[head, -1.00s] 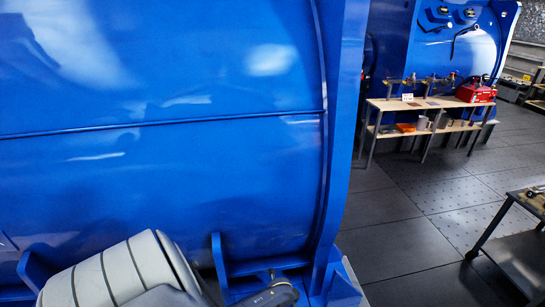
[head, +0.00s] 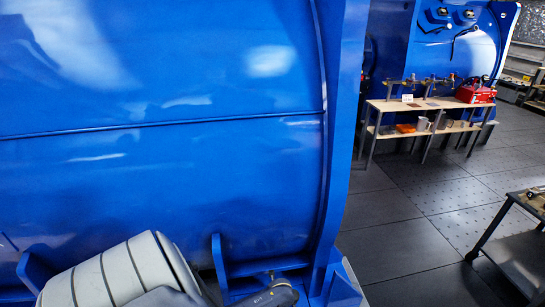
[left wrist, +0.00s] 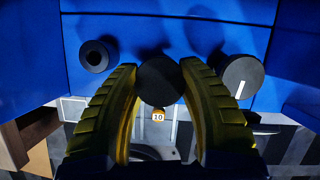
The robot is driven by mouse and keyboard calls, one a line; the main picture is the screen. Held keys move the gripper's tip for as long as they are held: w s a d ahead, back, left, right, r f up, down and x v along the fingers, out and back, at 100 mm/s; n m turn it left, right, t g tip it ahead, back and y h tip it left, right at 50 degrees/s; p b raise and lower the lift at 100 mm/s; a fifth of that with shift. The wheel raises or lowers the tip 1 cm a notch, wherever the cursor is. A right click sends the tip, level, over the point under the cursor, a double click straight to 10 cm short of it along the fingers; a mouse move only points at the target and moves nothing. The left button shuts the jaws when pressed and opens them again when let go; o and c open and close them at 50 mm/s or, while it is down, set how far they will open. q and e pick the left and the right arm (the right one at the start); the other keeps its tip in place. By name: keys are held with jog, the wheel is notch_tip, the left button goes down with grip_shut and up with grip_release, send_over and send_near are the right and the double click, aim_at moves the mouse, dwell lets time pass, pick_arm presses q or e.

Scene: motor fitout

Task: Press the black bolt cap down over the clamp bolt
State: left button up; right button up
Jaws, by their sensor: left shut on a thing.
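My left gripper (left wrist: 160,68), with two ribbed yellow fingers, shows in the left wrist view. It is shut on a round black part, which I take to be the black bolt cap (left wrist: 160,84), held between the fingertips in front of a blue surface. The clamp bolt cannot be made out; the cap and fingers cover the middle of the view. Whether the cap touches anything behind it cannot be told. In the head view my left arm enters at the bottom left, but the cap is not visible. My right gripper is in neither view.
A black ring with a dark centre (left wrist: 95,56) sits left of the fingers, and a black disc with a white mark (left wrist: 242,76) sits right. A large blue housing (head: 180,90) fills the head view's left. A workbench (head: 420,105) with a red box (head: 476,94) stands behind.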

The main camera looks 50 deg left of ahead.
pick_arm(q)
jog(key=shift+f, duration=1.9)
jog(key=o, duration=1)
jog(key=shift+o, duration=0.2)
jog(key=v, duration=1.2)
